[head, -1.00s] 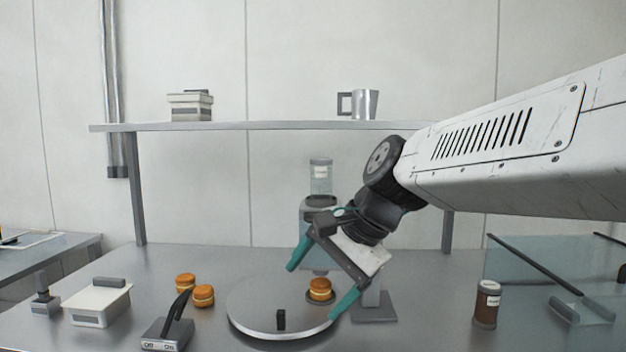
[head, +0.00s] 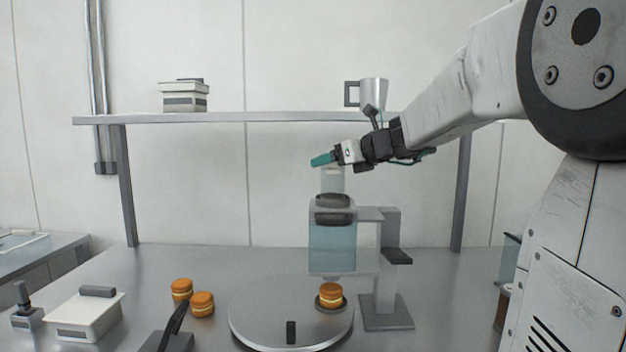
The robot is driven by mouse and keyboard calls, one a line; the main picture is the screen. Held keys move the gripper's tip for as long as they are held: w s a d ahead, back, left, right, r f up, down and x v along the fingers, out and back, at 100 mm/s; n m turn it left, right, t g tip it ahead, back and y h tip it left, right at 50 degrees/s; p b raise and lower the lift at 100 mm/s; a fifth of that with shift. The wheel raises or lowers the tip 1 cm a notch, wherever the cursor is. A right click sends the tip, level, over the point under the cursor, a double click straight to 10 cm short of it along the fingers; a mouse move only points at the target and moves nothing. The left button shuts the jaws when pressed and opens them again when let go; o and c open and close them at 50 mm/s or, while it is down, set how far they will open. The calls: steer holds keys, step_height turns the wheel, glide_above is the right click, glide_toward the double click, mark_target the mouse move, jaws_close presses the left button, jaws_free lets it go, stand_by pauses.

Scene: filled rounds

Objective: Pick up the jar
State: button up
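A pale, clear jar (head: 333,181) stands upright on top of the dispenser (head: 332,245), which has a dark collar and a bluish clear body. A second, brown jar (head: 502,308) with a pale cap is on the counter at the right, mostly hidden behind my arm. My gripper (head: 322,159) is seen edge-on at the top of the clear jar, its teal fingertip pointing left. It overlaps the jar's top in the picture; I cannot tell whether it touches. The fingers line up, so their opening does not show.
The shelf (head: 270,117) runs behind, bearing a metal mug (head: 374,92) close above my wrist and a box (head: 184,97). A round plate (head: 255,328) with one filled round (head: 331,294) lies below the dispenser. Two more rounds (head: 202,303) and a white lidded box (head: 85,315) are left.

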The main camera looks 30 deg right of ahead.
steer(key=x, duration=0.2)
steer(key=shift+w+f, duration=0.1)
steer(key=shift+w, duration=0.15)
steer(key=shift+a, duration=0.1)
steer(key=c, duration=1.2)
